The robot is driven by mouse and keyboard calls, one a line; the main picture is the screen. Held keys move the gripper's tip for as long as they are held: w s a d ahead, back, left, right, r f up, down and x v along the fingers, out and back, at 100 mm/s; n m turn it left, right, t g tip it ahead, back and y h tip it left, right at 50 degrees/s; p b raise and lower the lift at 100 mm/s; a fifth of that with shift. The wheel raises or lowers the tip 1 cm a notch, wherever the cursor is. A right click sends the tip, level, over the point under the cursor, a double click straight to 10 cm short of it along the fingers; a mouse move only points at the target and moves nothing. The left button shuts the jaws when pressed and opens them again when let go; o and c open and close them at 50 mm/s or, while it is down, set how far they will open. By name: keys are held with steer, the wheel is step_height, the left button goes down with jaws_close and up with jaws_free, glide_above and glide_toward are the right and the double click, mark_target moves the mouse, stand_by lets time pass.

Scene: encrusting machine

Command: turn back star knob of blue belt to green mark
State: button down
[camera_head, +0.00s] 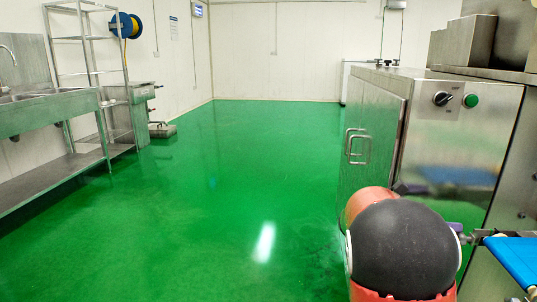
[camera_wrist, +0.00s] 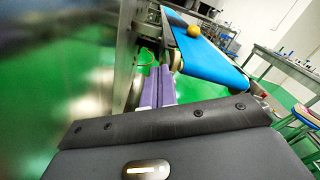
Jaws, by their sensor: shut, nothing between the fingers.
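The blue belt (camera_wrist: 208,62) runs up and away at the upper middle of the wrist view, with a round yellow piece (camera_wrist: 193,31) on it. A corner of the belt (camera_head: 518,258) also shows at the right edge of the head view. My gripper (camera_wrist: 159,74) shows as two purple fingers lying close together, shut and empty. They point toward the metal frame at the near left side of the belt. I cannot make out the star knob or whether the fingers touch it. A small yellow-green patch shows by the fingertips; I cannot tell if it is the green mark.
A steel cabinet (camera_head: 462,145) with a black switch (camera_head: 442,98) and a green button (camera_head: 471,101) stands at right. A sink bench (camera_head: 45,115) and rack stand at left. Green floor (camera_head: 190,215) is clear between. A steel table (camera_wrist: 290,65) lies beyond the belt.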

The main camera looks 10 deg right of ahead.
steer(key=shift+s+r+p, duration=0.15)
steer(key=shift+p, duration=0.3)
steer(key=shift+s+a, duration=0.15)
steer(key=shift+s, duration=0.3)
steer(key=shift+r, duration=0.2)
steer(key=v, duration=0.6)
steer(key=shift+r, duration=0.3)
stand_by(0.4)
